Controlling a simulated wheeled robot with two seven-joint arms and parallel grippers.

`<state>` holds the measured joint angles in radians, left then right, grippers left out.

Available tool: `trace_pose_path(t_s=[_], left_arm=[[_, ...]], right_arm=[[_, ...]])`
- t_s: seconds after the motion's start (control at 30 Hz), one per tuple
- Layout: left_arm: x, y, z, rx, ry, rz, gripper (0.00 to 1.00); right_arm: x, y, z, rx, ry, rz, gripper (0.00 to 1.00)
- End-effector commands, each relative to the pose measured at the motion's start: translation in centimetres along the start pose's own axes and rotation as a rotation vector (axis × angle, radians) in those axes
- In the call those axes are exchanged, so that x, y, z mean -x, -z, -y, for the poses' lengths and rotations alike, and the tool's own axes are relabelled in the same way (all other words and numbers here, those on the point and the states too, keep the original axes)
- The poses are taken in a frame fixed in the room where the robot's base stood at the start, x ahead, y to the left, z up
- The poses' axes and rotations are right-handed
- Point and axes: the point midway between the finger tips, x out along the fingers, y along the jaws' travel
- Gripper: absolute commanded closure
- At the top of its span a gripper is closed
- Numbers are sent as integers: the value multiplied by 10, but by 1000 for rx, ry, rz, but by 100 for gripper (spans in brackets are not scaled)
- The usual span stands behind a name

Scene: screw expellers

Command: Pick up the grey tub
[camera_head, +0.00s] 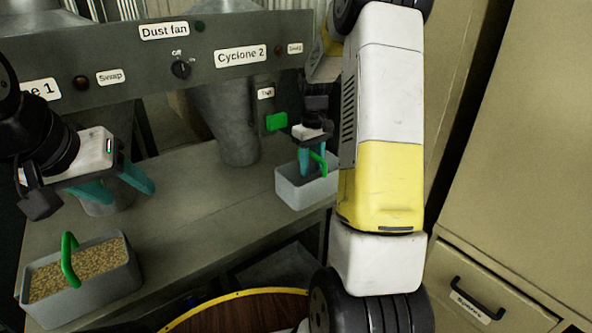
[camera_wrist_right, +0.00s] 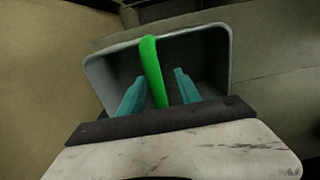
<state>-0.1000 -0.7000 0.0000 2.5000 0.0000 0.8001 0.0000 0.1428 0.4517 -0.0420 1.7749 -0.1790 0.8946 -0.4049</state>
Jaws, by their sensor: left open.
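An empty grey tub (camera_head: 300,196) with a green handle (camera_head: 318,160) stands on the bench at its right end. The tub (camera_wrist_right: 213,62) and its handle (camera_wrist_right: 151,65) also show in the right wrist view. My right gripper (camera_head: 312,172) is at this tub, fingers pointing down. In the wrist view its teal fingers (camera_wrist_right: 157,88) are apart, with the handle between them, nearer the left finger. A second grey tub (camera_head: 95,296), full of grain, with a green handle (camera_head: 68,258), stands at the front left. My left gripper (camera_head: 124,188) is open and empty, above and behind that tub.
A grey panel (camera_head: 220,62) with labels and a knob runs along the back. A metal cone outlet (camera_head: 228,125) comes down to the bench (camera_head: 190,205) behind the middle. The bench between the two tubs is clear. A beige cabinet (camera_head: 515,150) stands at the right.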

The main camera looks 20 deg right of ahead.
Motion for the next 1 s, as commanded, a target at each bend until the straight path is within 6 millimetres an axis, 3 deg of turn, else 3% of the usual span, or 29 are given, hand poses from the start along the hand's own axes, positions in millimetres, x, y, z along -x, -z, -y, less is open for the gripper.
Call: trace_pose_path(t_s=[0.03,0.23,1.0], left_arm=[[0,0,0,0,0,0,44],[0,0,0,0,0,0,44],[0,0,0,0,0,0,44]], right_arm=[[0,0,0,0,0,0,60],[0,0,0,0,0,0,100],[1,0,0,0,0,-1,100]])
